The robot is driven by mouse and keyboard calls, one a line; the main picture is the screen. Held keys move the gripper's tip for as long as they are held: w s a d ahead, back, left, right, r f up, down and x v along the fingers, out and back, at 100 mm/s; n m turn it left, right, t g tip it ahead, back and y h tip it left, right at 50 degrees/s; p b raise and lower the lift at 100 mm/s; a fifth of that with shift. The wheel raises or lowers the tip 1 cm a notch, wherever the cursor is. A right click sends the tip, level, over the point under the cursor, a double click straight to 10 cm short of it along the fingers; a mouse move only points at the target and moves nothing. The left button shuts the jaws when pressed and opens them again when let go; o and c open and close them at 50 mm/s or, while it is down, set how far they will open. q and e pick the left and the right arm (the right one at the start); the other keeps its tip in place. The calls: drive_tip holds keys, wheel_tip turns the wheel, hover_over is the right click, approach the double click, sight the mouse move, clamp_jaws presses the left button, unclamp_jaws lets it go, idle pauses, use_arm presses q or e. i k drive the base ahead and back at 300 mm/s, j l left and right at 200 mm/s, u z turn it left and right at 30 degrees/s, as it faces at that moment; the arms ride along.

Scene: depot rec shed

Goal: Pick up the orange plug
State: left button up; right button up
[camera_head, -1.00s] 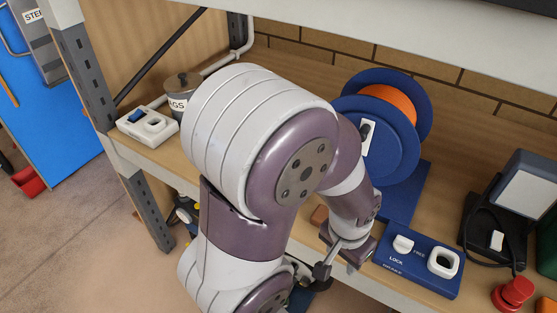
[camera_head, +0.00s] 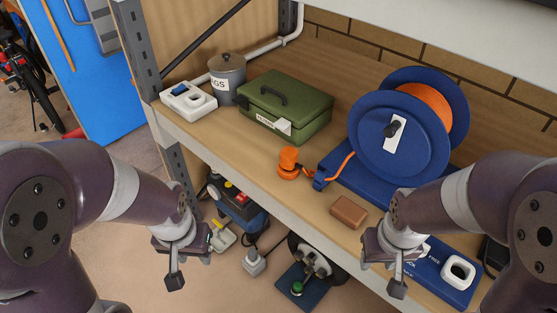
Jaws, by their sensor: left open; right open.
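The orange plug (camera_head: 288,162) stands on the wooden shelf near its front edge, in front of the green box. An orange cord runs from it to the blue cable reel (camera_head: 398,150), which carries orange cable. My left gripper (camera_head: 178,272) is open and empty, in front of the shelf, to the left of and nearer than the plug. My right gripper (camera_head: 382,278) is open and empty, near the shelf's front edge, to the right of and nearer than the plug. Neither gripper touches the plug.
A green box (camera_head: 285,105), a grey tin (camera_head: 228,78) and a white socket block (camera_head: 188,101) stand left on the shelf. A brown block (camera_head: 348,212) lies near the front edge. A blue panel (camera_head: 455,285) is partly behind my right arm. Several items lie below.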

sight(288, 155)
drive_tip(key=i+j+z, duration=0.3)
drive_tip(key=j, duration=0.35)
drive_tip(key=i+j+z, duration=0.35)
drive_tip(key=j, duration=0.4)
drive_tip(key=i+j+z, duration=0.15)
drive_tip(key=j, duration=0.2)
